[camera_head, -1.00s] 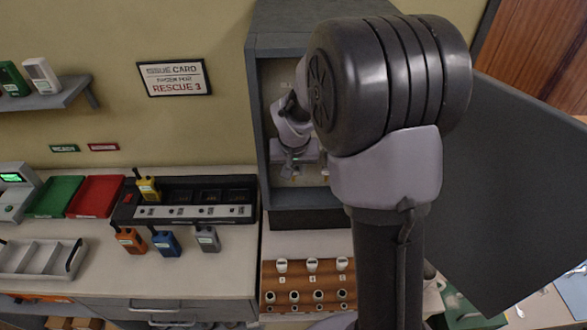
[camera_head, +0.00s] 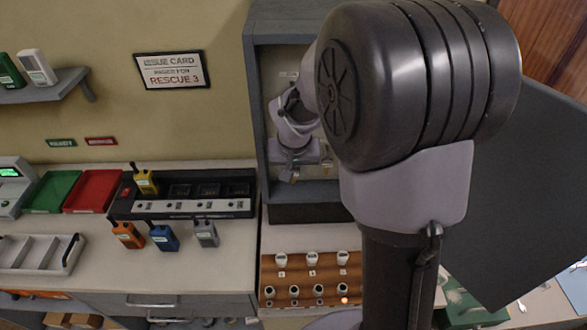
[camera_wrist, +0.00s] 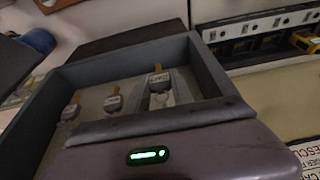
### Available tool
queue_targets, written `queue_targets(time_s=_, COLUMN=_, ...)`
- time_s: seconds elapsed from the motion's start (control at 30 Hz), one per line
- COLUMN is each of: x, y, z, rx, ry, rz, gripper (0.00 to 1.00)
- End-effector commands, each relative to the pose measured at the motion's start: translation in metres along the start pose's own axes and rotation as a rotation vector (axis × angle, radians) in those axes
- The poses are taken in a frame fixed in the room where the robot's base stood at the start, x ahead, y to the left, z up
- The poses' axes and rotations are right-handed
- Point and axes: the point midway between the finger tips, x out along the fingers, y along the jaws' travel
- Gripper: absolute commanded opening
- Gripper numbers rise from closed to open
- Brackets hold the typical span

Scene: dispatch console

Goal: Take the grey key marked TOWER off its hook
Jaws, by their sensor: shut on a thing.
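The open grey key cabinet (camera_head: 251,120) stands on the counter, and my gripper (camera_head: 296,163) reaches into it, partly hidden by my arm. In the wrist view, small keys hang inside: one at the left (camera_wrist: 70,112), one in the middle (camera_wrist: 113,103), and a tagged key (camera_wrist: 158,84) straight ahead of my gripper body. Their tags are too blurred to read surely, so I cannot tell which is marked TOWER. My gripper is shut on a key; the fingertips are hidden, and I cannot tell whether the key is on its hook.
The open cabinet door (camera_head: 515,190) stands at the right. A wooden rack (camera_head: 309,276) with several white-topped pegs is below the cabinet. A charger strip (camera_head: 190,205) with radios, a red tray (camera_head: 93,190) and a green tray (camera_head: 47,192) fill the counter at the left.

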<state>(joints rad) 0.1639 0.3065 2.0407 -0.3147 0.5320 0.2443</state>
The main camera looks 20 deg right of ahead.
Motion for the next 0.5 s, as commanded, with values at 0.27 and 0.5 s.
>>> queue_targets(time_s=0.27, x=-0.013, y=0.0, z=0.014, rx=0.001, ry=0.0, rz=-0.001, gripper=0.0)
queue_targets(time_s=0.5, x=-0.031, y=0.0, z=0.034, rx=-0.001, ry=0.001, rz=-0.001, gripper=0.0)
